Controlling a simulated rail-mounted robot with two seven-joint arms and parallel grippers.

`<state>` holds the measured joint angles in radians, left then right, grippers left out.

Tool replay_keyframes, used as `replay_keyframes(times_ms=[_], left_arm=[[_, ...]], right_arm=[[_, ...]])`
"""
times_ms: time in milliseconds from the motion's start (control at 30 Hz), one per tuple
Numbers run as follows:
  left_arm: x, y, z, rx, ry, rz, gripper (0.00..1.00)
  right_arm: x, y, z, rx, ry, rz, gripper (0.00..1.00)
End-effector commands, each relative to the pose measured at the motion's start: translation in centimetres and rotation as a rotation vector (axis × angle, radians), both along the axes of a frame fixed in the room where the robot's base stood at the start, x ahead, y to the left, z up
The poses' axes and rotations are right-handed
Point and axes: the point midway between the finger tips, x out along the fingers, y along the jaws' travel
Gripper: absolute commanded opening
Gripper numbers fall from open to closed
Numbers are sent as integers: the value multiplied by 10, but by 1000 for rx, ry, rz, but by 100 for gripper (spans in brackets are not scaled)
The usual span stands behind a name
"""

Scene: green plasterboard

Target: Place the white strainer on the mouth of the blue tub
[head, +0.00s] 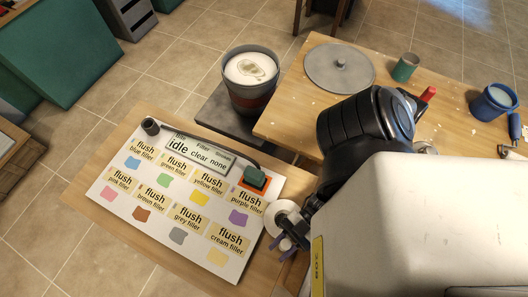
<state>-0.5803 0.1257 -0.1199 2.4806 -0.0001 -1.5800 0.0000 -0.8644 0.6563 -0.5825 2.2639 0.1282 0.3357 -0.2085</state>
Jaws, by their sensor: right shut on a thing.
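The blue tub (491,107) stands at the right end of the far wooden table, its round mouth facing up and pale inside. My right gripper (285,244) is low in the middle of the head view, over the right edge of the label board. It is shut on a small round white thing (284,214), which looks like the white strainer. My gripper and arm partly hide it. The gripper is well to the left of the tub and apart from it. My left gripper is out of view.
The far table (290,110) also bears a grey round lid (339,68), a green cup (405,67) and a red-handled tool (427,95). A grey bucket (250,95) with pale contents stands left of it. The label board (125,205) lies in front. My arm covers the lower right.

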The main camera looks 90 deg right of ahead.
Motion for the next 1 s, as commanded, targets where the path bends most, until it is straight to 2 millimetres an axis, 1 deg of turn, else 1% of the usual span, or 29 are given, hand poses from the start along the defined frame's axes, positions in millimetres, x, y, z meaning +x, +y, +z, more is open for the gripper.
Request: replay_keyframes(times_ms=[233,267,500,800,867,1000], left_arm=[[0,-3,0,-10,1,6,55],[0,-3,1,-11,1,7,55],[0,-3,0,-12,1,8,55],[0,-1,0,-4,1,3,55],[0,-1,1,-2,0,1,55],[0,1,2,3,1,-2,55]], right_arm=[[0,0,-2,-1,-1,0,0],[0,0,-2,0,0,0,31],[0,0,-2,0,0,0,54],[0,0,1,0,0,0,54],[-4,-4,0,-2,2,0,54],[-20,-19,0,-3,6,2,54]])
